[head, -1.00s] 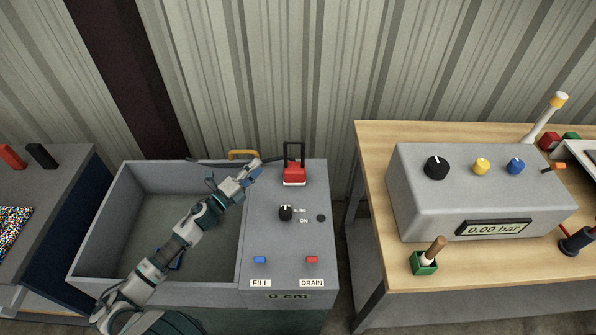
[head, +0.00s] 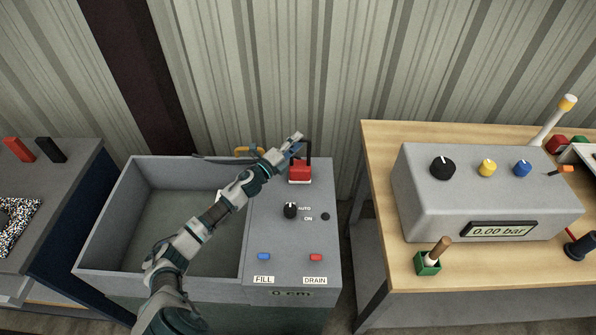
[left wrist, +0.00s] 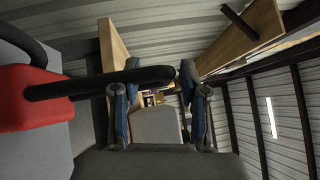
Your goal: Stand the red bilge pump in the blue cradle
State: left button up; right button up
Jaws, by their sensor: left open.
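The red bilge pump (head: 300,173) stands on the grey deck to the right of the basin, with a black loop handle rising from it. My left gripper (head: 297,144) is open at the handle, above the red body. In the left wrist view the pump's red body (left wrist: 35,97) is at the left edge. A black handle bar (left wrist: 110,83) reaches from it across the left finger into the space between the open fingers (left wrist: 160,95). I cannot tell whether they touch. The blue cradle is not visible now; my left arm covers part of the basin. My right gripper is not in view.
The grey basin (head: 118,215) has raised walls left of the deck. The deck carries a black knob (head: 290,210), a blue button (head: 264,256) and a red button (head: 316,257). A wooden bench (head: 385,255) with a grey gauge box (head: 490,190) stands to the right.

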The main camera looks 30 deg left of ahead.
pick_arm(q)
jog(key=shift+w+d+r, duration=0.35)
jog(key=shift+w+d, duration=0.25)
jog(key=shift+w, duration=0.1)
jog(key=shift+d, duration=0.2)
jog(key=shift+a, duration=0.4)
grip_shut()
jog(key=shift+s+a+f, duration=0.1)
jog(key=shift+a+f, duration=0.05)
jog(key=shift+a, duration=0.05)
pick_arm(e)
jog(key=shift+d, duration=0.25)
pick_arm(q)
jog(key=shift+d, duration=0.3)
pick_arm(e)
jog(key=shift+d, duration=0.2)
